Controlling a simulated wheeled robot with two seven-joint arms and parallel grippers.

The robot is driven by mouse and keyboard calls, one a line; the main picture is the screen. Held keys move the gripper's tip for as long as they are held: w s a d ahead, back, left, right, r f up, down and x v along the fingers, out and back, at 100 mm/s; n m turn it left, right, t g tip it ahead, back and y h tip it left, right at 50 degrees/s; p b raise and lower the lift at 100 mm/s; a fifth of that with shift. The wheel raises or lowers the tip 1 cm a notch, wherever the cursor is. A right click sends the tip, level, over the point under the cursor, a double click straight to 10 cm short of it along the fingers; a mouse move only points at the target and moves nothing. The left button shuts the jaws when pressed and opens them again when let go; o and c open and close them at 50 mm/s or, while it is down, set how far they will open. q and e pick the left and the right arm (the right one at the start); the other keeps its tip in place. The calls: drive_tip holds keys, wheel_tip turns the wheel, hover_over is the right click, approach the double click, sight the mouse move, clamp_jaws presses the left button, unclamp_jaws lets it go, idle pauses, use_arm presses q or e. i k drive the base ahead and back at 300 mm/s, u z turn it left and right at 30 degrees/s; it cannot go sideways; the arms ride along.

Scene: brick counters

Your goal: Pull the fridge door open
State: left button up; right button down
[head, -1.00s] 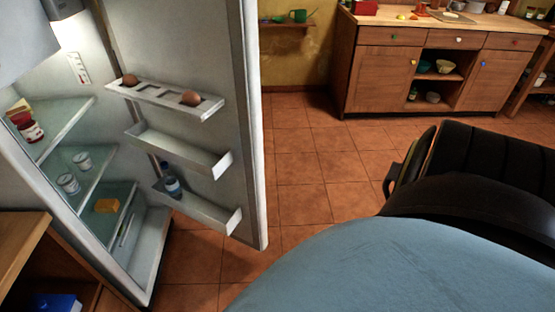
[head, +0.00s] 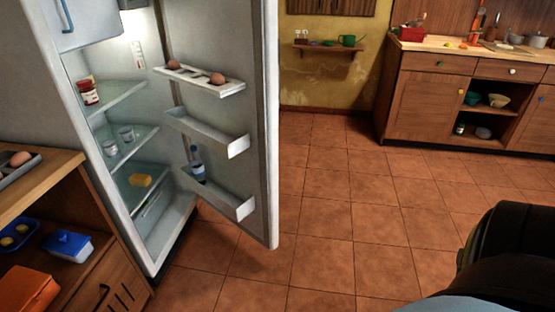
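The fridge (head: 108,190) stands at the left in the head view, with its interior showing. Its door (head: 258,130) stands wide open, swung out to the right, with its inner side facing me. The door shelves hold brown eggs (head: 174,65) at the top and a blue bottle (head: 197,165) at the bottom. The door's outer side and handle are hidden. Neither gripper shows; a dark part of my own body fills the lower right corner.
A wooden counter (head: 30,190) with an egg tray, a blue container (head: 68,245) and an orange box (head: 28,290) is at the near left. A wooden cabinet (head: 425,105) stands at the back right. The tiled floor (head: 340,220) between is clear.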

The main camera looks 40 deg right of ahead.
sight(234, 125)
drive_tip(key=z, duration=0.4)
drive_tip(key=i, duration=1.25)
drive_tip(key=z, duration=0.75)
